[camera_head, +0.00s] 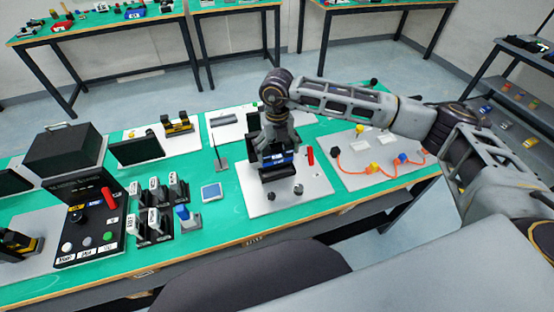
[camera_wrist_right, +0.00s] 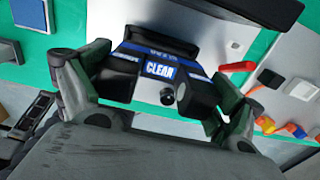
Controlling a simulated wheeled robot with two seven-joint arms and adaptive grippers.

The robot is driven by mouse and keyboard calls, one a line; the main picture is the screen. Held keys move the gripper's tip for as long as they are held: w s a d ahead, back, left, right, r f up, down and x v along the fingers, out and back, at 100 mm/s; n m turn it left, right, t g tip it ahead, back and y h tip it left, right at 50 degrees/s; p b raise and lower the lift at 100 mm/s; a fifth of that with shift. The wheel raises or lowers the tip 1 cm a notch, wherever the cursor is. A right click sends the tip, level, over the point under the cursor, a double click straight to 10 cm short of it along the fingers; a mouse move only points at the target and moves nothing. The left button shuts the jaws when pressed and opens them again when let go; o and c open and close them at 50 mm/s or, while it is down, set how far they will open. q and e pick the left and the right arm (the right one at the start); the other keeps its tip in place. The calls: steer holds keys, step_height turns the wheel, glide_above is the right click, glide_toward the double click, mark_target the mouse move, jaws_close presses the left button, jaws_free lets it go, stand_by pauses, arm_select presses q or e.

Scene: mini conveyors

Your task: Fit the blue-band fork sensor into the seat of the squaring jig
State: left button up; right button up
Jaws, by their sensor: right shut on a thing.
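My right gripper (camera_head: 275,150) is over the white plate right of the bench's middle. In the right wrist view its fingers (camera_wrist_right: 158,95) are shut around a dark body with blue bands, the fork sensor (camera_wrist_right: 122,72). A blue label reading CLEAR (camera_wrist_right: 160,70) shows between the fingers. The squaring jig (camera_head: 273,176) is the black block directly under the gripper. The sensor and jig overlap in both views, so I cannot tell whether the sensor is seated. The gripper hides much of both. My left gripper is not in view.
Left stand several dark units with white labels (camera_head: 154,220) and a small blue-screened pad (camera_head: 211,192). A plate with an orange cable (camera_head: 352,172) lies right.

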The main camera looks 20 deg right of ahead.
mark_target(277, 156)
steer(key=shift+f, duration=0.35)
step_height(277, 156, down, 3)
steer(key=shift+r, duration=0.1)
steer(key=shift+f, duration=0.85)
steer(key=o, duration=0.9)
steer(key=shift+c, duration=0.2)
steer(key=shift+r, duration=0.1)
steer(key=shift+r+p, duration=0.1)
steer(key=shift+p, duration=0.2)
step_height(277, 156, up, 6)
steer(key=shift+r+b, duration=0.25)
steer(key=shift+b, duration=0.05)
step_height(277, 156, up, 4)
steer(key=shift+r, duration=0.15)
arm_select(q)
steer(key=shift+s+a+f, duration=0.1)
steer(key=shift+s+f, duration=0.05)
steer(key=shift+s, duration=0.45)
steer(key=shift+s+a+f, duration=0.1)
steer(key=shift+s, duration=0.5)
arm_select(e)
steer(key=shift+r, duration=0.55)
